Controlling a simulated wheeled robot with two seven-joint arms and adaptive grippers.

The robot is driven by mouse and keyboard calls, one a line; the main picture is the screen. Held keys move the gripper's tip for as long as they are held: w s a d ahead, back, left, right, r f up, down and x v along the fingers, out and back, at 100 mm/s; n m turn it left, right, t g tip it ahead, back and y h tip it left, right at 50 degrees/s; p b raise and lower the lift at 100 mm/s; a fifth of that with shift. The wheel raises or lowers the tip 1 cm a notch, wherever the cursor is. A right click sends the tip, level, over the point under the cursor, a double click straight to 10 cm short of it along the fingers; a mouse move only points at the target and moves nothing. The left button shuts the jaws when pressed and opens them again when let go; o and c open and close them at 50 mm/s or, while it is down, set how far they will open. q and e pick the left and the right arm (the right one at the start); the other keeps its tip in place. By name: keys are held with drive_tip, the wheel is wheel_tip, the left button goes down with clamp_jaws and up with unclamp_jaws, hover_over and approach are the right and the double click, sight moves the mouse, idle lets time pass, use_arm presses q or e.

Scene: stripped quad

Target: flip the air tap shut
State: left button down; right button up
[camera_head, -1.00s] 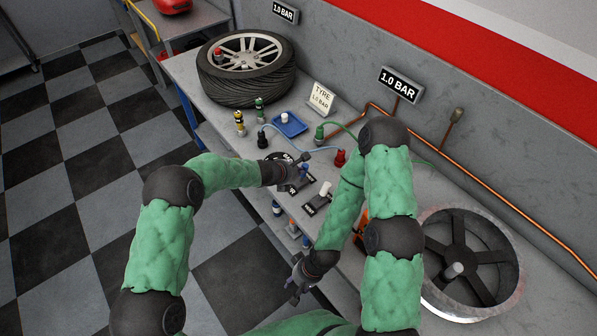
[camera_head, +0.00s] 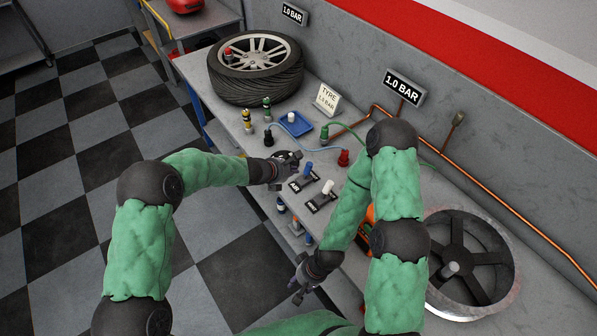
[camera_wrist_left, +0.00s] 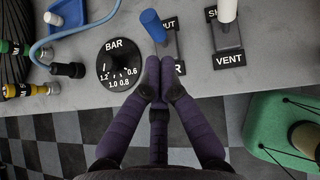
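The air tap has a blue handle (camera_head: 308,168) on a black plate marked AIR (camera_head: 295,187). In the left wrist view the blue handle (camera_wrist_left: 152,25) rises beside the word SHUT, and its top appears toward that end. The fingers partly cover the word AIR. My left gripper (camera_head: 291,164) is just left of the tap. In its wrist view the fingertips (camera_wrist_left: 159,72) are together with nothing between them, close to the plate's near end; contact cannot be told. My right gripper (camera_head: 296,284) hangs low off the bench front; its finger opening is unclear.
The vent tap's white handle (camera_head: 328,187) stands right of the air tap. A round BAR gauge (camera_wrist_left: 121,65) lies left of it. A tyre (camera_head: 255,85), blue tray (camera_head: 293,124) and red fitting (camera_head: 343,157) are behind. An empty rim (camera_head: 513,270) is at right.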

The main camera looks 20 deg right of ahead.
use_arm(q)
drive_tip(key=r, duration=0.1)
drive_tip(key=s+a+r, duration=0.1)
drive_tip(key=r, duration=0.1)
drive_tip(key=a+r+p, duration=0.1)
drive_tip(key=r, duration=0.1)
drive_tip(key=shift+s+a, duration=0.15)
drive_tip(key=shift+s, duration=0.05)
drive_tip(key=s+a+f+m+g+y+b, duration=0.1)
drive_tip(key=s+a+f+m+y+b, duration=0.1)
drive_tip(key=s+a+f+m, duration=0.5)
drive_tip(key=s+a+f+m+g+y+b, duration=0.15)
drive_tip(key=s+a+f, duration=0.35)
drive_tip(key=a+f, duration=0.55)
drive_tip(key=s+a+f+m+g+b, duration=0.1)
drive_tip(key=s+a+f+m+b, duration=0.1)
drive_tip(key=s+f+m, duration=0.3)
drive_tip(key=s+a+f+m+g+b, duration=0.1)
drive_tip(key=s+a+f+m, duration=0.3)
drive_tip(key=s, duration=1)
wheel_tip(320, 180, down, 2)
drive_tip(key=m+b, duration=0.1)
drive_tip(key=m, duration=0.3)
drive_tip(key=shift+a, duration=0.35)
